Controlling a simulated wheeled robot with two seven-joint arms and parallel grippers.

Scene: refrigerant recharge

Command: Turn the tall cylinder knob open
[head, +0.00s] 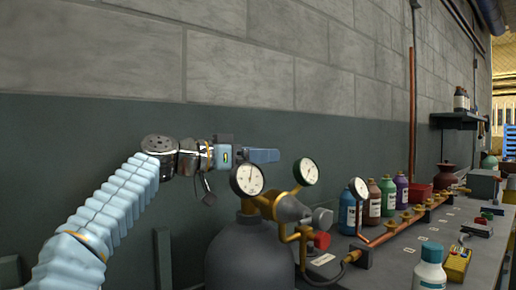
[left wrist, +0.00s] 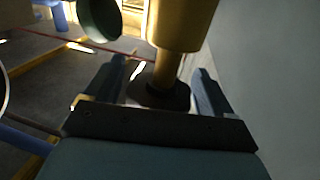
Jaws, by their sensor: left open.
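The tall dark grey cylinder (head: 248,256) stands at the front centre of the head view, with a brass valve and gauges on top. A grey round knob (head: 322,217) sits on the right of the valve, above a red knob (head: 321,240). My left gripper (head: 276,155) is above and behind the left gauge, with its blue fingers pointing right. In the left wrist view its fingers (left wrist: 158,76) are apart. A brass fitting with a stem and dark round piece (left wrist: 163,94) shows between them; I cannot tell whether they touch it. My right gripper is out of view.
A white gauge (head: 247,179) and a green-rimmed gauge (head: 306,171) crowd the valve. The bench (head: 400,262) on the right holds several bottles, a copper manifold (head: 412,219) and a yellow meter (head: 457,264). A wall stands close behind my left arm.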

